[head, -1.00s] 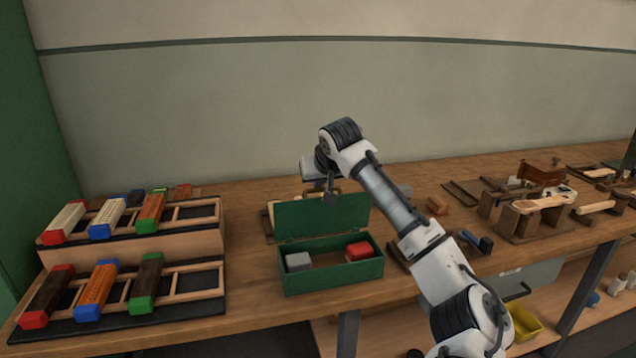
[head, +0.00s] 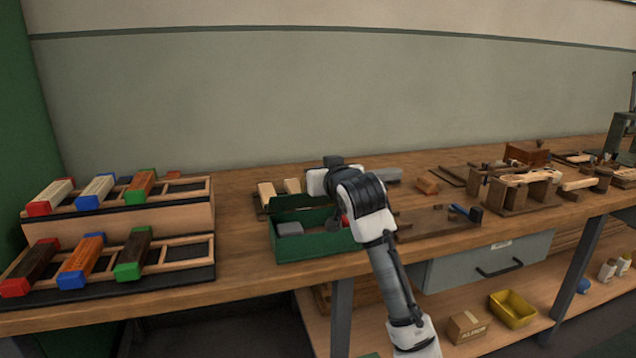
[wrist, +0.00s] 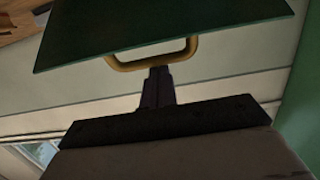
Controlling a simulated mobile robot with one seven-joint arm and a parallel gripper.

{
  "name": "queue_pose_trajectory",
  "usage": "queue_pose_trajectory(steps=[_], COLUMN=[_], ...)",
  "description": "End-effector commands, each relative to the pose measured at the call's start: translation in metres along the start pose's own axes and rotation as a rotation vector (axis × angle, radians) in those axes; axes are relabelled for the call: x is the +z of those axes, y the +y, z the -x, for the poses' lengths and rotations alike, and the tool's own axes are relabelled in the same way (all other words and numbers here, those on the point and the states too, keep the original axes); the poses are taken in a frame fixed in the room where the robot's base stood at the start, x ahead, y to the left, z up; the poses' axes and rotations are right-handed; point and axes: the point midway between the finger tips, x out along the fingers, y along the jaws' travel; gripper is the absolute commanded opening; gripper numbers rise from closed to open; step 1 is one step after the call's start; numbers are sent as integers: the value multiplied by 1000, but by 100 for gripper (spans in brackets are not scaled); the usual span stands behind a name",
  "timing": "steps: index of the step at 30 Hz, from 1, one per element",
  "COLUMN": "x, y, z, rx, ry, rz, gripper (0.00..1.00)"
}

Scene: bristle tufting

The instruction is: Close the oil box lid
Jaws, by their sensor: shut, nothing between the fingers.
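The green oil box (head: 312,249) stands on the bench in the head view, with a grey block (head: 290,228) inside and a sliver of red block showing beside my arm. Its lid (head: 290,203) shows as a narrow band above the back of the box, tilted and not down on the rim. In the wrist view the lid (wrist: 165,25) fills the top, with a brass handle (wrist: 155,58) at its edge. My gripper (wrist: 158,73) is shut and empty, its tips by the handle; I cannot tell if they touch. In the head view my arm hides the box's right part.
Two brush racks (head: 115,278) stand to the left. Pale wooden blocks (head: 267,192) lie behind the box. A dark board with a blue-handled tool (head: 464,212) lies to the right, then wooden fixtures (head: 520,193). Bare bench shows between racks and box.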

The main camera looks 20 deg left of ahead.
Motion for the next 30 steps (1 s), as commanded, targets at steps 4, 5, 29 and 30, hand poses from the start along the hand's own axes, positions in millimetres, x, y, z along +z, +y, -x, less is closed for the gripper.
queue_pose_trajectory(steps=[4, 5, 29, 30], x=[29, 33, 92, 93], y=[-1, -1, -2, -2], z=[12, 15, 47, 48], rx=[1, 1, 8, 8], ry=[140, 168, 594, 594], rz=[-3, -4, 2, 2], gripper=[0, 0, 0, 0])
